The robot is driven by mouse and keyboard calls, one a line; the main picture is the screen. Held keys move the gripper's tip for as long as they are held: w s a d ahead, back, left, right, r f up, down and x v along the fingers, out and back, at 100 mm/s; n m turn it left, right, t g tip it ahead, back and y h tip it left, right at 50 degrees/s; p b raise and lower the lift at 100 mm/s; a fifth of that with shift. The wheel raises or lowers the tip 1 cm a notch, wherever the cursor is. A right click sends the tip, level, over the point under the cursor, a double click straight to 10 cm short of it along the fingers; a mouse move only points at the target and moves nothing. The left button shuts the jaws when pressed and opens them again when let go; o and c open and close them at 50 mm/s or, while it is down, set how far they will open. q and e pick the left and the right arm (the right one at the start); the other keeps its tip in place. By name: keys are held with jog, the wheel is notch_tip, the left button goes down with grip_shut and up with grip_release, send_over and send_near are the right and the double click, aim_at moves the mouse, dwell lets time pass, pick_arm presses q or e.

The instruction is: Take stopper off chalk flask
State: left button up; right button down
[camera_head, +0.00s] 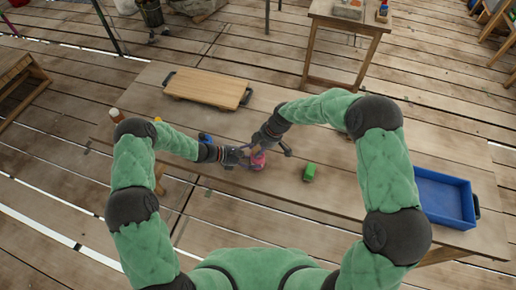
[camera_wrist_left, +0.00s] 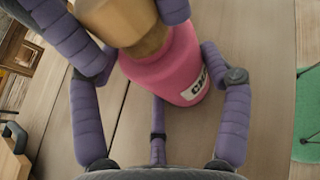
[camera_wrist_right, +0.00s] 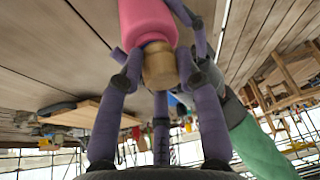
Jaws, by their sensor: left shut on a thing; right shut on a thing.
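The chalk flask (camera_head: 259,163) is pink and stands at the middle of the table. In the left wrist view the flask (camera_wrist_left: 168,66) shows a white label with dark letters, partly hidden. My left gripper (camera_head: 243,156) is shut on its body. The tan stopper (camera_wrist_right: 159,67) meets the flask's neck in the right wrist view, and I see no gap between them. The stopper (camera_wrist_left: 120,20) also shows in the left wrist view. My right gripper (camera_head: 258,148) is shut on the stopper from above. The fingers of both grippers hide parts of flask and stopper.
A green block (camera_head: 309,172) lies right of the flask. A blue tray (camera_head: 445,197) is at the table's right end. A wooden board (camera_head: 207,88) with dark handles lies at the back left. A small blue thing (camera_head: 204,138) is close behind my left forearm.

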aim_at(258, 149)
pick_arm(q)
jog(key=shift+f, duration=0.1)
pick_arm(e)
jog(key=shift+r, duration=0.15)
pick_arm(q)
jog(key=shift+s, duration=0.1)
pick_arm(e)
jog(key=shift+r, duration=0.75)
jog(key=shift+r, duration=0.25)
jog(key=shift+r, duration=1.95)
pick_arm(q)
jog(key=o, duration=1.7)
jog(key=shift+d, duration=0.1)
jog(key=v, duration=1.2)
